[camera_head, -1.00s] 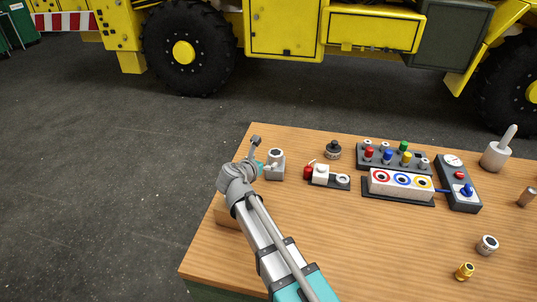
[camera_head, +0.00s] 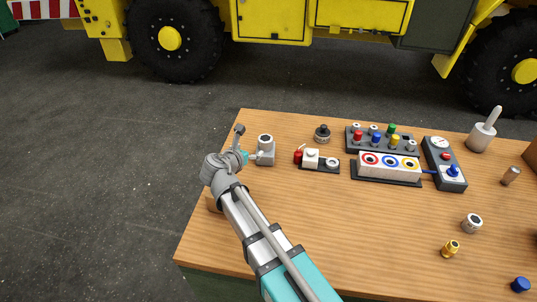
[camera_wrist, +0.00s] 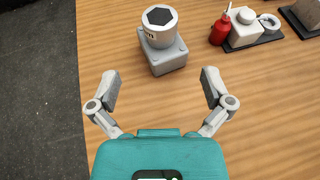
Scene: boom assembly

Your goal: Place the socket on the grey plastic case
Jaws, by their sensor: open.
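A light grey socket (camera_wrist: 158,27) with a dark hexagonal recess stands upright on top of the grey plastic case (camera_wrist: 168,58) in the wrist view. The socket also shows in the head view (camera_head: 265,139), with the case (camera_head: 266,158) under it near the table's far left corner. My gripper (camera_wrist: 160,77) is open and empty. Its two fingers are spread apart, with bare wood between them. The case and socket lie just beyond the fingertips, and no finger touches them in the wrist view. In the head view my arm partly hides the gripper.
A red bottle and white piece on a black base (camera_head: 316,160) stand right of the case. A black knob (camera_head: 322,133), a control panel (camera_head: 382,139) and a gauge box (camera_head: 444,164) stand farther right. Another socket (camera_head: 472,223) and a brass fitting (camera_head: 451,248) lie at front right.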

